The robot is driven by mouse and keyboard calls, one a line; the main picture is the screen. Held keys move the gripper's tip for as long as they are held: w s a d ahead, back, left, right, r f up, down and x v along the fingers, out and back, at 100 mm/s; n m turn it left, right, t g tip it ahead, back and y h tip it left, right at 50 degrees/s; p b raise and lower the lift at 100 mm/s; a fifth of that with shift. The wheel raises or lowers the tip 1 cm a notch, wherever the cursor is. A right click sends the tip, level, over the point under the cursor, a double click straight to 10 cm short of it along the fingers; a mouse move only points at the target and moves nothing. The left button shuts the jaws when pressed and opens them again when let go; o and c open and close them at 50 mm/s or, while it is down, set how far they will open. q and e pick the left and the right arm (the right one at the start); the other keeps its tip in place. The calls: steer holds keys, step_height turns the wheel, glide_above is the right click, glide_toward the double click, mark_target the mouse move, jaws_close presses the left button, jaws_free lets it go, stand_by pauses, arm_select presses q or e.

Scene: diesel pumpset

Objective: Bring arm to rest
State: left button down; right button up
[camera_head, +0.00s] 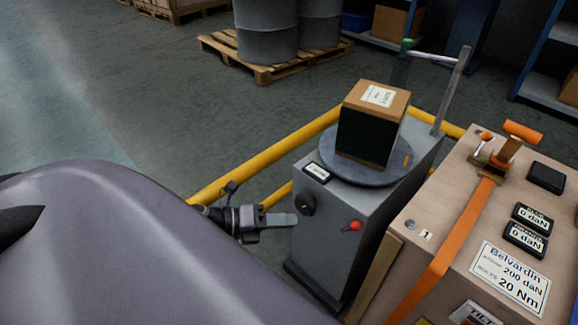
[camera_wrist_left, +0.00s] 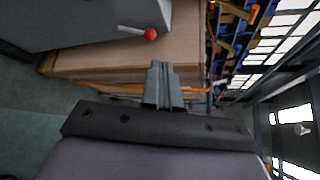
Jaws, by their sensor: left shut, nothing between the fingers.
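My left gripper (camera_head: 280,219) is shut and empty in the head view, beside the front face of a grey cabinet (camera_head: 330,235). Whether its tip touches the cabinet cannot be told. In the left wrist view the closed fingers (camera_wrist_left: 160,72) point toward a pinkish-beige case, with the cabinet's red-knobbed lever (camera_wrist_left: 149,34) at upper left. The same red knob (camera_head: 355,226) shows right of the gripper in the head view. My right gripper is in neither view.
A brown-and-black box (camera_head: 371,125) stands on the cabinet's round plate (camera_head: 340,170). A beige case (camera_head: 470,230) with an orange strap stands close on the right. Yellow rails (camera_head: 262,160) run behind the gripper. Drums on a pallet (camera_head: 262,72) stand farther back; the floor at left is clear.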

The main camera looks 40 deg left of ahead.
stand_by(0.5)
arm_select(q)
steer(key=s+d+f+n+g+y, duration=0.1)
steer(key=s+d+f+n+y, duration=0.3)
steer(key=n, duration=0.9)
steer(key=s+d+f+n+y, duration=0.15)
steer(key=s+d+n, duration=0.4)
steer(key=n, duration=0.75)
step_height(320, 180, up, 12)
steer(key=n+y+p, duration=0.1)
steer(key=p, duration=1.3)
steer(key=shift+s+d+f+g, duration=0.2)
steer(key=shift+d+g, duration=0.1)
